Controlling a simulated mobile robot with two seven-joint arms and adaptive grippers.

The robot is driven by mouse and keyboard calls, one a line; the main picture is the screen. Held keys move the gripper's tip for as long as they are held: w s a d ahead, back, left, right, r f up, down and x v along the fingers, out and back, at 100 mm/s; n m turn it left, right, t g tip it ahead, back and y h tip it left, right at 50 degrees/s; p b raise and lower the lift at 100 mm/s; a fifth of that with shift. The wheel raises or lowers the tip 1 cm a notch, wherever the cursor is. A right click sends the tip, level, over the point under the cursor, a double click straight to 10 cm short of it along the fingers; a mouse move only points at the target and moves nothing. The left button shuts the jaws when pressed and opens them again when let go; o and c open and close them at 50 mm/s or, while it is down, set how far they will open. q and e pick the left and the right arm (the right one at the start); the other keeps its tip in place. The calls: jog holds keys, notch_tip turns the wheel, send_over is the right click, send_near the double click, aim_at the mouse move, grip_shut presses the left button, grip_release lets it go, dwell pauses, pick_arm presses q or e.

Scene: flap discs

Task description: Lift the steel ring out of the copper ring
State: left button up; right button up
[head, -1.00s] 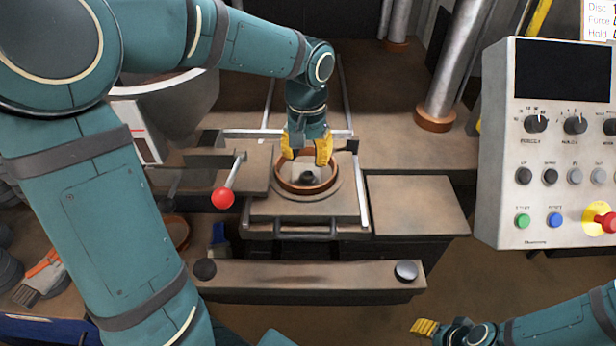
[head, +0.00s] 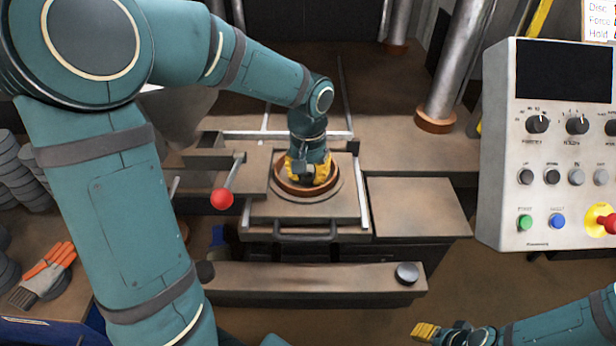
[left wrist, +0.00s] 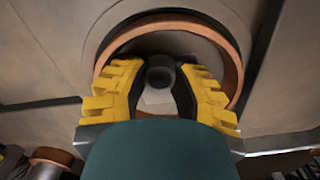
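The copper ring (head: 304,193) lies on the round plate of the press table, in the middle of the head view. In the left wrist view the copper ring (left wrist: 170,20) arcs around the fingers.
A red-knobbed lever (head: 222,198) stands left of the rings. A control panel (head: 550,150) is at the right, and a steel column (head: 452,65) rises behind. A flat side plate (head: 417,206) right of the rings is bare. A glove (head: 45,272) lies at the lower left.

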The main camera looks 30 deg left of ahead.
pick_arm(q)
notch_tip(320, 180, up, 10)
jog(key=shift+r+p, duration=0.1)
jog(key=shift+p, duration=0.6)
notch_tip(320, 180, up, 7)
jog(key=p, duration=0.6)
send_over(308, 175)
jog(key=shift+s, duration=0.1)
dwell(0.3)
